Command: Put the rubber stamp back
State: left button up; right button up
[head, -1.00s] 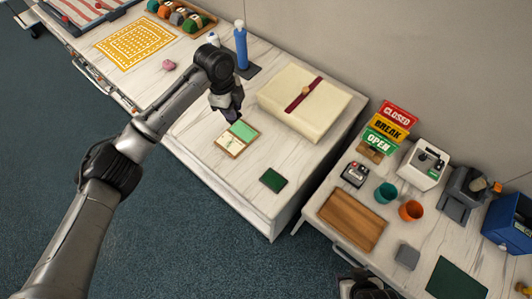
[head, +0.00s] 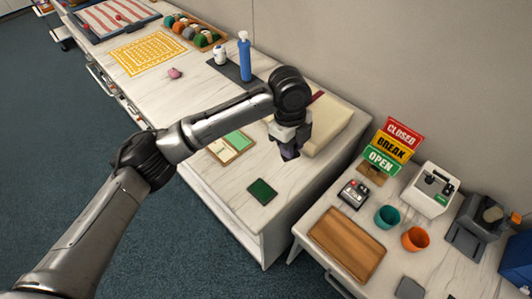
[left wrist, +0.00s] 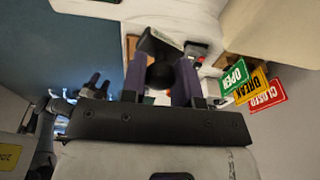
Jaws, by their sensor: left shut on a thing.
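My left gripper (head: 290,153) is above the white counter, in front of the cream box. In the left wrist view its fingers (left wrist: 162,82) are shut on a dark piece with a round knob and a flatter end, which looks like the rubber stamp (left wrist: 158,48). In the head view the fingers mostly hide it. A dark green square pad (head: 262,191) lies on the counter, left of and nearer than the gripper. An open green and cream case (head: 232,147) lies behind the pad. What seems to be my right gripper (left wrist: 97,83) shows small and blurred in the left wrist view.
The cream box (head: 335,122) stands right behind the gripper. A blue bottle (head: 244,58) stands farther back. Beyond a gap, the lower right table holds a wooden board (head: 346,243), a teal cup (head: 387,217), an orange cup (head: 415,239) and the OPEN/BREAK/CLOSED signs (head: 391,146).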

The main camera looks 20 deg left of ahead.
pick_arm(q)
jog(key=w+a+f, duration=0.1)
jog(key=a+f, duration=0.1)
jog(key=a, duration=0.1)
jog(key=w+a+f+p, duration=0.1)
jog(key=a, duration=0.2)
jog(key=w+a+f+p, duration=0.1)
jog(key=a+f, duration=0.1)
jog(key=a, duration=0.1)
jog(key=shift+f, duration=0.35)
notch_tip(320, 180, down, 4)
jog(key=shift+r+p, duration=0.25)
jog(key=shift+p, duration=0.3)
jog(key=shift+f, duration=0.3)
jog(key=shift+f, duration=0.15)
jog(key=o, duration=0.8)
jog(key=shift+w+a+r+b, duration=0.15)
jog(key=shift+a+r+b, duration=0.25)
jog(key=shift+r, duration=1.65)
jog(key=shift+w+a+r+b, duration=0.15)
jog(key=shift+r+b, duration=0.4)
jog(key=shift+r, duration=1.45)
jog(key=shift+w+a+r+b, duration=0.1)
jog(key=shift+a+r+b, duration=0.3)
jog(key=shift+r, duration=1.65)
